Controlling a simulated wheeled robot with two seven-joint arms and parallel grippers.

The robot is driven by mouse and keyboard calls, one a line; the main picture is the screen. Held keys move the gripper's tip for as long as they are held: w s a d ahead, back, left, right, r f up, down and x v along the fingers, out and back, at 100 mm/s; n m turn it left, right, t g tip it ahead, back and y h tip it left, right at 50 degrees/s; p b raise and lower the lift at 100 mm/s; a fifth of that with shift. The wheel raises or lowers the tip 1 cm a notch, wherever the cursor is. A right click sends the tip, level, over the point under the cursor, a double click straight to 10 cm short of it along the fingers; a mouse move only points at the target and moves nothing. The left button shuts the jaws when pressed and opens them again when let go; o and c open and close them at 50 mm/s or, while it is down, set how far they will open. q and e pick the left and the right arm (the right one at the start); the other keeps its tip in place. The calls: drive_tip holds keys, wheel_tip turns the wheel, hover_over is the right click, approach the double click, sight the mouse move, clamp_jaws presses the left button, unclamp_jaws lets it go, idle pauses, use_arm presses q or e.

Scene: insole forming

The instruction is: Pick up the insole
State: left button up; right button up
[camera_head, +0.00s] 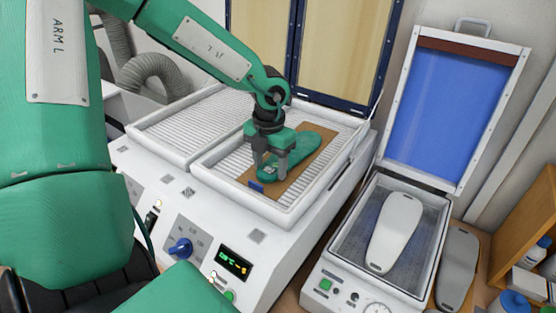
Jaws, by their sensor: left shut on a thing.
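A green insole (307,143) lies on a brown board (319,157) on the ribbed bed of the right tray of the white heating machine (213,180). My left gripper (270,173) points down over the near end of the insole. Its fingers are shut on the insole there and hide part of that end. The insole's far end still lies along the board. My right gripper is not in view.
A white press (349,261) with its blue-lined lid (446,115) raised stands at the right, with a pale insole-shaped form (396,231) inside. A grey form (458,266) lies beside it. The heater's raised lid (340,45) stands behind the trays. Bottles (515,302) stand at the lower right.

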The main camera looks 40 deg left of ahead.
use_arm(q)
drive_tip(key=shift+r, duration=0.15)
drive_tip(key=shift+w+r+b, duration=0.1)
drive_tip(key=shift+r+b, duration=0.2)
drive_tip(key=shift+r, duration=0.25)
wheel_tip(320, 180, up, 18)
drive_tip(key=b, duration=0.4)
drive_tip(key=shift+f+b, duration=0.15)
drive_tip(key=shift+b, duration=0.25)
drive_tip(key=shift+r, duration=0.5)
